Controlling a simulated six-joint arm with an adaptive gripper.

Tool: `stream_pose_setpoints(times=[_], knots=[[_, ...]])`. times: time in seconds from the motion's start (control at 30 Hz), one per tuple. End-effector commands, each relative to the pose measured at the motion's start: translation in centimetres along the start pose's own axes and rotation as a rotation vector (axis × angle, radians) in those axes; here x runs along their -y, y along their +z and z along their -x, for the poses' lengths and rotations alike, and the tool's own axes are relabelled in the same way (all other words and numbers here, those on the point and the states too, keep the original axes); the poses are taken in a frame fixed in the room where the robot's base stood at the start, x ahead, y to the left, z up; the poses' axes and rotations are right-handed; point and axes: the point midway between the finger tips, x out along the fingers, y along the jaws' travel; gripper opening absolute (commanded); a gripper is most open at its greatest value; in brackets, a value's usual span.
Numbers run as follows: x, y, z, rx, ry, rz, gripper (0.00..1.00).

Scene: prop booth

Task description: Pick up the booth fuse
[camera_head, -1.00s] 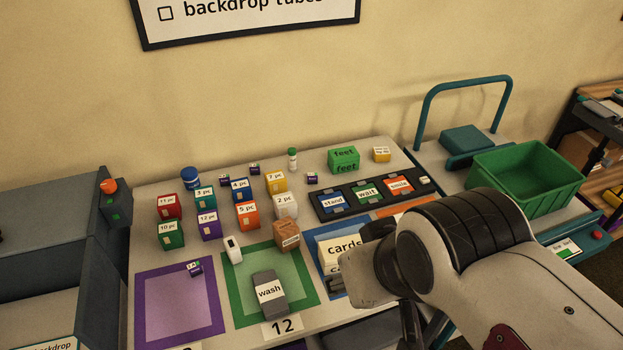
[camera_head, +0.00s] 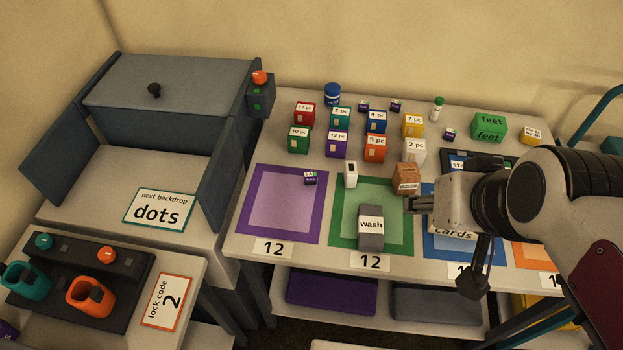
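No label that I can read says "fuse". Several small dark purple blocks with tiny white labels are in view. One purple block (camera_head: 310,178) lies on the purple-bordered mat (camera_head: 244,214). Others stand at the back of the table: a left one (camera_head: 363,105), a middle one (camera_head: 396,105) and a right one (camera_head: 449,133) near the green "feet" box. My gripper (camera_head: 440,250) is over the blue mat (camera_head: 437,247), right of the grey "wash" block (camera_head: 370,231). Its dark fingers look spread apart with nothing held. It partly hides the "cards" item.
Several numbered boxes (camera_head: 376,148) stand close together behind the mats. A grey open-fronted unit (camera_head: 170,90) is at left. The purple mat has free room.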

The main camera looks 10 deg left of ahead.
Motion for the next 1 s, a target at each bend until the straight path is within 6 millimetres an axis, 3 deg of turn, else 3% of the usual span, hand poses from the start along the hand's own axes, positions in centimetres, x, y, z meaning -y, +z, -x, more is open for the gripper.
stream_pose_setpoints(times=[0.5, 1.0], knots=[[6.0, -5.5, -7.7, -0.059, -0.108, 0.04, 0.42], [11.2, -8.1, -15.6, -0.115, -0.143, 0.058, 0.42]])
